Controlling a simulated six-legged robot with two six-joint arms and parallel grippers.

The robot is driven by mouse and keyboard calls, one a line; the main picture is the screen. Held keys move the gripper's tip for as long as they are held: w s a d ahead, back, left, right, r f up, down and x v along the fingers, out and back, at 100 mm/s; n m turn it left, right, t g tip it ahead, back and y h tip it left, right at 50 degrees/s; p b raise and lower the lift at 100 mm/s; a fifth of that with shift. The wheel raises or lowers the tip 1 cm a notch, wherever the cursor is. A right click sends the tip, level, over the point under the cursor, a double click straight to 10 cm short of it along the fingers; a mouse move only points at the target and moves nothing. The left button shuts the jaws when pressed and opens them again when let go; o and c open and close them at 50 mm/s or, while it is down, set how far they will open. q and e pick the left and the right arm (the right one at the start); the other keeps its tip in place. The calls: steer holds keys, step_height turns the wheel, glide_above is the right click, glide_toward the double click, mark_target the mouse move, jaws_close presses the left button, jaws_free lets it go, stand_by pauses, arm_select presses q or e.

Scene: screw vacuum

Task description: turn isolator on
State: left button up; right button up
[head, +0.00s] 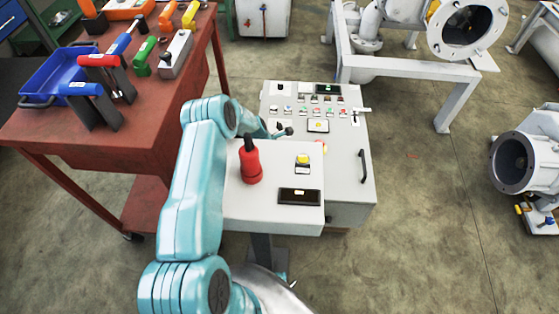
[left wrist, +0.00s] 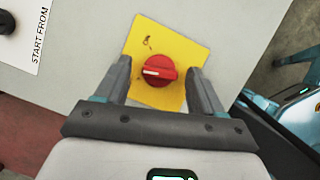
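The isolator is a round red knob (left wrist: 159,71) on a yellow square plate (left wrist: 141,40), fixed to a light grey surface, in the left wrist view. A white mark on the knob points left in that view. My left gripper (left wrist: 160,83) is open, with one finger on each side of the knob. Gaps show between the fingers and the knob. In the head view, my left arm reaches up to the left side of the grey control cabinet (head: 349,185). The isolator and the left fingertips cannot be made out there. My right gripper is in neither view.
The control desk carries a red-and-black lever (head: 250,164), a yellow button (head: 302,160) and several small buttons. A red workbench (head: 75,143) with tools and a blue tray (head: 54,76) stands at left. Grey pipe machinery (head: 410,72) stands behind.

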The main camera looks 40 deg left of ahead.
arm_select(q)
steer(key=p+v, duration=0.2)
steer(key=v, duration=1.4)
steer(key=shift+r, duration=0.2)
steer(key=shift+w, duration=0.1)
